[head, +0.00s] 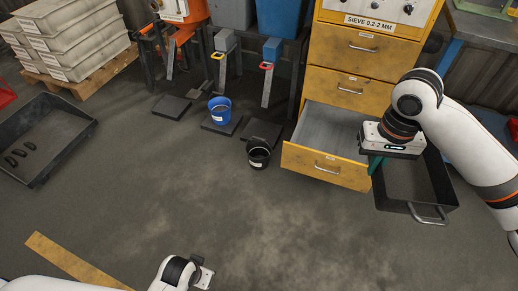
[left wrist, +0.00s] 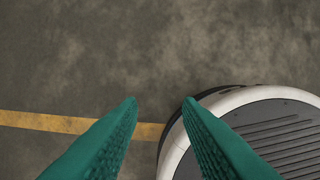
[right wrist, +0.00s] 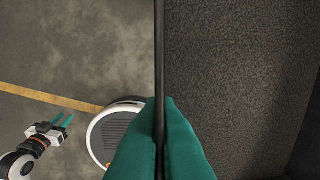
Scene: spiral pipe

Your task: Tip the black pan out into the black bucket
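The black pan (head: 408,181) is a deep rectangular tray with a bar handle, at the right in the head view, beside the yellow cabinet. My right gripper (head: 376,163) is at its left wall. In the right wrist view the green fingers (right wrist: 160,125) are closed on the thin pan wall (right wrist: 159,60), with the speckled pan inside (right wrist: 235,80) to the right. The black bucket (head: 258,152) stands on the floor left of the open drawer. My left gripper (left wrist: 160,105) is open and empty above the floor; its fingers are hidden in the head view.
An open drawer (head: 326,165) of the yellow cabinet (head: 350,60) juts out between bucket and pan. A blue bucket (head: 220,110) stands behind the black one. Another black tray (head: 60,135) with small dark pieces lies at the left. The middle floor is clear.

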